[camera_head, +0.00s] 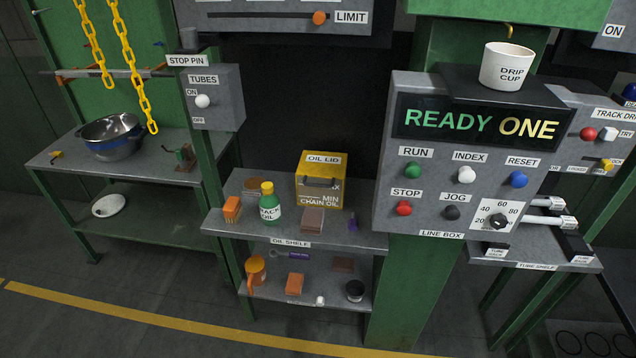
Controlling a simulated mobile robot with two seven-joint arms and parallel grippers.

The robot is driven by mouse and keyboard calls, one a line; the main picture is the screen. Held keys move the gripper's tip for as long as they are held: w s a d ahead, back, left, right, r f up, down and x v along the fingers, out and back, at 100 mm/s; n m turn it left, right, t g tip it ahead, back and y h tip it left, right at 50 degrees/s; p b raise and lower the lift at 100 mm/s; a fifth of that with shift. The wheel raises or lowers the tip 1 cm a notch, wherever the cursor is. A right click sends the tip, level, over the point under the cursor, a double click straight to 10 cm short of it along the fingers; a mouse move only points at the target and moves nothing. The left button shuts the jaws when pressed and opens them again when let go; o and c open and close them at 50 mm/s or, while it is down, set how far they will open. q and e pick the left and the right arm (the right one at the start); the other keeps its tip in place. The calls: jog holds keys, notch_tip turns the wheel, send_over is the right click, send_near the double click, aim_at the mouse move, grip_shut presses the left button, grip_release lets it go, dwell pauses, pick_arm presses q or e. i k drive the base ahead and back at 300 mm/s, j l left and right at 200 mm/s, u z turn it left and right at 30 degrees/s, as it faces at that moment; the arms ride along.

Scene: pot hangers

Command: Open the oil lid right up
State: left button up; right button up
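The yellow chain oil box (318,201) stands on the upper oil shelf (354,235). Its lid (310,168), marked OIL LID, lies down over the top of the box and looks shut. The inside of the box is hidden. Neither of my grippers shows in the head view, and nothing touches the box.
The grey line box (438,222) juts out to the right. The tubes box (213,97) hangs at the upper left.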

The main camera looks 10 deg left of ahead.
aim_at(313, 164)
jog(key=i+j, duration=0.15)
jog(key=j, duration=0.2)
jog(key=i+j, duration=0.15)
jog(key=j, duration=0.25)
jog(key=i+j, duration=0.15)
jog(key=j, duration=0.2)
jog(key=i+j+z, duration=0.1)
jog(key=j, duration=0.25)
